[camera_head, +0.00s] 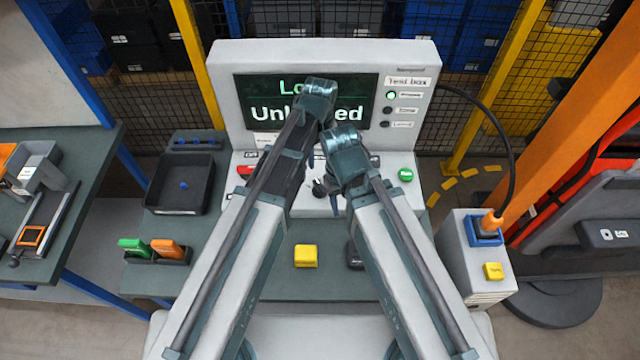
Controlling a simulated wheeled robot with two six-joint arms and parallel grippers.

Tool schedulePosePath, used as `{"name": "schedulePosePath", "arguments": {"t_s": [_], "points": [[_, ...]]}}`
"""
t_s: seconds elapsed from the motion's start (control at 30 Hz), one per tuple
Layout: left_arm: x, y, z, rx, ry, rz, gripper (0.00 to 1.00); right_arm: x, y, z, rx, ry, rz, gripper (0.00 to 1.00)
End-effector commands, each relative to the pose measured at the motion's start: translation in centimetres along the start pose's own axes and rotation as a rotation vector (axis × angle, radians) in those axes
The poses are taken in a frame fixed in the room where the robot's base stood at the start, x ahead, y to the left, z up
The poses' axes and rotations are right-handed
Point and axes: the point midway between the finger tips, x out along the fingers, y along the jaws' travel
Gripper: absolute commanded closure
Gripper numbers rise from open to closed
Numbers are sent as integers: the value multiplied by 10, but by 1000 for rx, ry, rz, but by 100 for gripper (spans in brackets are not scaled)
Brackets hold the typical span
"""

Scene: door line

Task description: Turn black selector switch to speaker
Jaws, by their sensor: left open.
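The test box (405,57) is a pale console with an upright screen and a sloping control panel. A black selector switch (319,188) sits on the panel, in the gap between my two arms and partly covered. My left gripper (321,178) is open close by the switch, mostly hidden by my arms; I cannot tell whether it touches it. The switch's position labels cannot be read.
The screen (260,90) shows partly covered green and white text. A green button (405,174) is on the panel's right. A yellow block (306,256) and a black tray (180,184) lie on the bench. A grey box (462,262) with a cable stands at right.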

Motion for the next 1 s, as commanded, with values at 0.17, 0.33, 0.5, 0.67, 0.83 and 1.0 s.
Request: {"name": "schedulePosePath", "arguments": {"t_s": [0.17,0.33,0.5,0.67,0.83,1.0], "points": [[29,0,0,0,0,0,45,29,-3,-2,-5,0,1,50],[53,0,0,0,0,0,45,53,-5,-3,-9,0,2,50],[77,0,0,0,0,0,45,76,-7,-4,-7,0,2,50],[99,0,0,0,0,0,45,99,-9,-6,-6,0,2,50],[118,0,0,0,0,0,45,117,-11,-7,-6,0,2,50],[123,0,0,0,0,0,45,122,-11,-7,-6,0,2,50]]}}
